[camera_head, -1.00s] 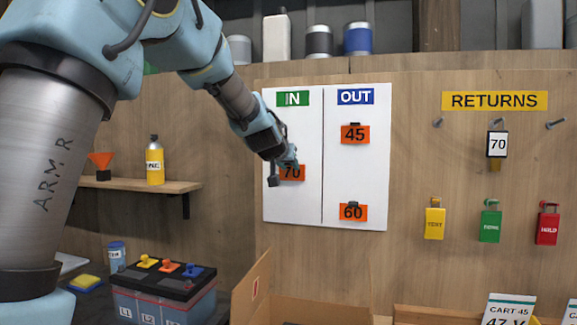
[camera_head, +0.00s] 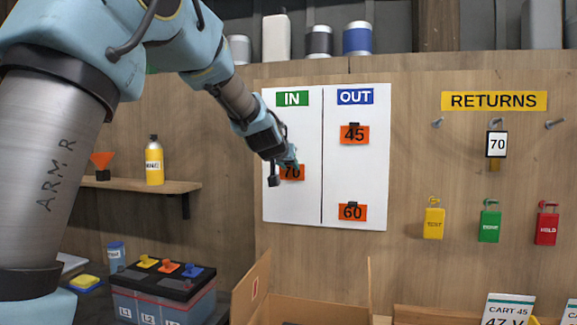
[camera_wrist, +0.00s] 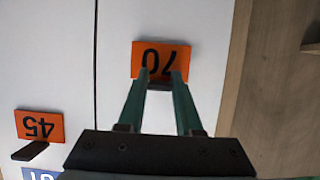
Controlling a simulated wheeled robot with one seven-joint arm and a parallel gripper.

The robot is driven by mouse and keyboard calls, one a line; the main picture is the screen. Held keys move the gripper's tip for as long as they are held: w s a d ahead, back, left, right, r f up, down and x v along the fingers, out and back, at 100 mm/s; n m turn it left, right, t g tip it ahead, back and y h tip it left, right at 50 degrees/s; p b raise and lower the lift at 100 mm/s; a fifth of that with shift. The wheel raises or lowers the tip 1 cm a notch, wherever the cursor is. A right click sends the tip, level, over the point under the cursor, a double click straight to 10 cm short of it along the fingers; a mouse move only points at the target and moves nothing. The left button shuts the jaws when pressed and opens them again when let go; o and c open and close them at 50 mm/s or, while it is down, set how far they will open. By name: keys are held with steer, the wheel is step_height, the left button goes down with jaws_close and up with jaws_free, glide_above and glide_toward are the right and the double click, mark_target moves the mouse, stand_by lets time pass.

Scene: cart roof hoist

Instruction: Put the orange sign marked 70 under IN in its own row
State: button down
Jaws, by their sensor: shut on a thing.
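The orange sign marked 70 (camera_head: 293,173) is against the white board (camera_head: 306,205) in the IN column, at a height between the 45 and 60 signs. It also shows in the wrist view (camera_wrist: 160,58), upside down there and level with the board. My gripper (camera_head: 292,163) is at the sign's top edge; in the wrist view its two green fingers (camera_wrist: 160,82) are shut on the dark clip at that edge. The green IN label (camera_head: 293,98) and the blue OUT label (camera_head: 356,97) head the two columns. Whether the sign touches the board is hard to tell.
Orange signs 45 (camera_head: 355,135) and 60 (camera_head: 352,213) are in the OUT column. A RETURNS label (camera_head: 494,101) is over pegs with a 70 tag (camera_head: 497,144) and several coloured padlocks. An open cardboard box (camera_head: 320,310) and a battery (camera_head: 163,290) stand below.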

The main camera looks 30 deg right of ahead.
stand_by(0.9)
jaws_free()
stand_by(0.5)
steer(key=shift+s+a+b, duration=0.65)
steer(key=shift+s+a, duration=1.7)
steer(key=shift+s, duration=0.2)
